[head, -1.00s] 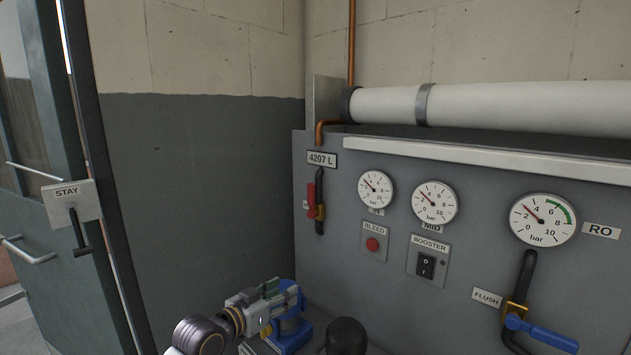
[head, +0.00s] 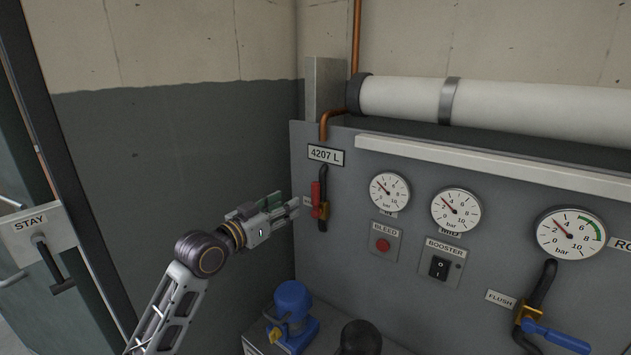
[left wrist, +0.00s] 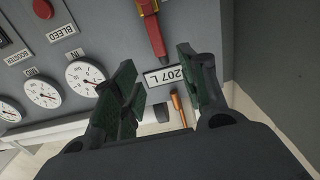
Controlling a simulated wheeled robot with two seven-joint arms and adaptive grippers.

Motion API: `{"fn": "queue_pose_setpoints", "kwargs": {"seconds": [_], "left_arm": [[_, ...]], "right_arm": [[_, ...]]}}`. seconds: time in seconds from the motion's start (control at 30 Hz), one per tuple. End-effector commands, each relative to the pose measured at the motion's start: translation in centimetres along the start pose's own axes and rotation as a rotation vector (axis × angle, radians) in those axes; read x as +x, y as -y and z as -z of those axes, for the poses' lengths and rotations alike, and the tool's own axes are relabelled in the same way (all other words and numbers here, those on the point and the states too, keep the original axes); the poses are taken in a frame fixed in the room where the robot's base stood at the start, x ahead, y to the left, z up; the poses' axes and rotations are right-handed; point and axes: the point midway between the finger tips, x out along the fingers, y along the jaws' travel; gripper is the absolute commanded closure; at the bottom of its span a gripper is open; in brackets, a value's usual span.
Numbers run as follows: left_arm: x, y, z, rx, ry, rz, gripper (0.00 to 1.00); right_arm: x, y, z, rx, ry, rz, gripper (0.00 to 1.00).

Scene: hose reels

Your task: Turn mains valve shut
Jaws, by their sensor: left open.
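The mains valve has a red lever handle (head: 316,195) on a brass body (head: 323,210), set in a short black pipe below the 4207 L plate (head: 326,155). The lever points up, along the pipe. My left gripper (head: 291,208) is open and empty, just left of the valve, with its fingers pointing towards it. In the left wrist view the red handle (left wrist: 157,36) shows beyond the spread fingertips (left wrist: 157,70), seemingly not between them. Whether a fingertip touches the valve cannot be told. My right gripper is not in view.
Gauges (head: 389,192), a red bleed button (head: 383,245), a booster switch (head: 439,267) and a blue-handled flush valve (head: 556,337) are on the grey panel. A blue device (head: 291,310) stands below my left gripper. A door with a STAY lever (head: 48,258) is at left.

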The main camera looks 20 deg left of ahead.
Motion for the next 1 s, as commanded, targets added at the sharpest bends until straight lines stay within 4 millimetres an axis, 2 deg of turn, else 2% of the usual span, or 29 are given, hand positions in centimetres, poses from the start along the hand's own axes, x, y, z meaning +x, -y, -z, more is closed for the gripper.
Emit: {"fn": "queue_pose_setpoints", "kwargs": {"seconds": [0.57,0.77,1.0], "left_arm": [[0.4,0.1,0.1,0.0,-0.002,0.001,0.57],[1.7,0.1,0.2,-0.001,-0.002,0.001,0.57],[4.1,0.1,0.3,-0.003,-0.003,0.0,0.57]], "right_arm": [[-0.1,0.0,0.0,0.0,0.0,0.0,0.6],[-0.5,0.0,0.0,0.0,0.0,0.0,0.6],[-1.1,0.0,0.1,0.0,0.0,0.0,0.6]]}}
